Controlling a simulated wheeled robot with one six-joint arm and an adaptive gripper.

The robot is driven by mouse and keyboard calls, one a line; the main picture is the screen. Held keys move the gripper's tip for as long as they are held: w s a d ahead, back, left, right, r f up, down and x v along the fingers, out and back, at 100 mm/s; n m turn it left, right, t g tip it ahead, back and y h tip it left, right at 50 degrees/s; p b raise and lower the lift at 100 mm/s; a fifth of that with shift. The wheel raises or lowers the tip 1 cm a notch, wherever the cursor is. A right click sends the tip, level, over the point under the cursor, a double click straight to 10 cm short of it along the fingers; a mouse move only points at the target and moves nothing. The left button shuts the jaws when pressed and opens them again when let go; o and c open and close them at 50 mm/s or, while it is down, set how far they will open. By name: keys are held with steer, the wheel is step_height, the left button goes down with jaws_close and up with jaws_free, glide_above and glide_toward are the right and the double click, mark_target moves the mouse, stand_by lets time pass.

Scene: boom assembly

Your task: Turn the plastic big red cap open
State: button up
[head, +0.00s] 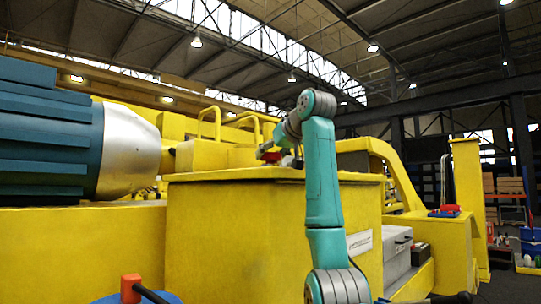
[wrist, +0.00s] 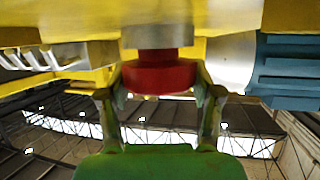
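The big red cap (wrist: 160,77) is in the upper middle of the wrist view, below a grey cylindrical neck (wrist: 157,54). In the head view a small red piece (head: 287,159), likely this cap, shows above the yellow box top. My gripper (wrist: 160,92) has one finger on each side of the cap, with the fingertips close against its edges. I cannot tell whether they press on it. In the head view my gripper (head: 272,153) is small and partly hidden by my teal arm.
A large blue motor with a silver end (head: 128,152) stands at the left. The yellow box (head: 235,235) lies below my gripper. A red piece with a black handle (head: 131,289) is at the lower left. Another red-and-blue piece (head: 445,211) sits at the right.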

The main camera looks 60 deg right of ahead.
steer(key=c, duration=0.3)
steer(key=shift+y, duration=0.3)
steer(key=n+t+y, duration=0.1)
steer(key=n+y, duration=0.2)
steer(key=shift+d+n+y, duration=0.1)
steer(key=shift+n+y, duration=2)
steer(key=shift+y, duration=0.2)
steer(key=shift+f, duration=0.1)
steer(key=o, duration=1.2)
steer(key=shift+c, duration=0.2)
